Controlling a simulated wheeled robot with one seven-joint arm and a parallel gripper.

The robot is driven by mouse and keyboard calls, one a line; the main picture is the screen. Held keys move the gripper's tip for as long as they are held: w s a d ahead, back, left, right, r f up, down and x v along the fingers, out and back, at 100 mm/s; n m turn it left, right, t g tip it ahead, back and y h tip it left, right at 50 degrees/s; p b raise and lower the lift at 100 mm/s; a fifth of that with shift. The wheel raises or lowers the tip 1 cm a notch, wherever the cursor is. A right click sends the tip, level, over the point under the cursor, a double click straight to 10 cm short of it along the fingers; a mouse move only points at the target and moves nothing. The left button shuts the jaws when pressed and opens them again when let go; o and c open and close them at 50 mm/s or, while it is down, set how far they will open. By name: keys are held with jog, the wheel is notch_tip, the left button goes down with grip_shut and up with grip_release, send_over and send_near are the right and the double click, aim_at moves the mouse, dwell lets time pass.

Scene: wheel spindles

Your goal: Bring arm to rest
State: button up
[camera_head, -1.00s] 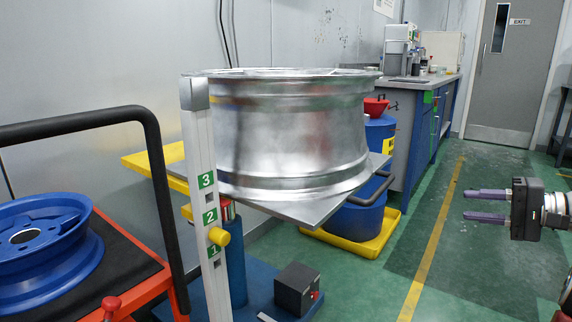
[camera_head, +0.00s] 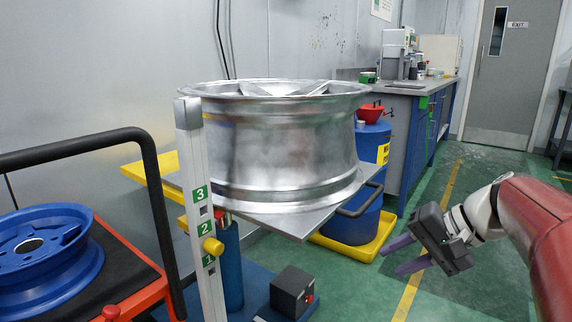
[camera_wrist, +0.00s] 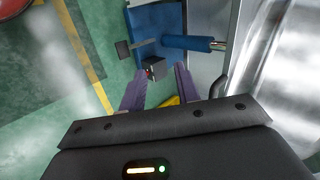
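My gripper (camera_head: 391,261) is at the right of the head view, with its two purple fingers apart and nothing between them. It points left and slightly down, over the green floor near the yellow line. The fingers also show in the wrist view (camera_wrist: 159,70), with a gap between them. A silver wheel rim (camera_head: 280,150) lies on a grey lift platform (camera_head: 300,222) to the left of my gripper, apart from it.
A numbered post (camera_head: 196,200) stands before the rim. A blue wheel (camera_head: 40,245) lies on a red-framed cart (camera_head: 130,262) at left. A blue drum (camera_head: 372,145) stands on a yellow tray (camera_head: 385,235). Beyond is a workbench (camera_head: 408,88). The floor at right is open.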

jog(key=s+a+f+n+h+p, duration=0.1)
jog(key=s+n+h, duration=0.1)
jog(key=s, duration=0.3)
jog(key=s+a+f+n+h+p, duration=0.1)
jog(key=s+a+n+h+p, duration=0.1)
jog(key=s, duration=0.3)
jog(key=s+a+f+n+t+h+p, duration=0.1)
jog(key=s+a+f+h, duration=0.1)
jog(key=s, duration=0.3)
jog(key=shift+s+n+h+p, duration=0.15)
jog(key=shift+n+h+p, duration=0.25)
jog(key=shift+h, duration=0.4)
jog(key=shift+a, duration=0.1)
dwell(0.3)
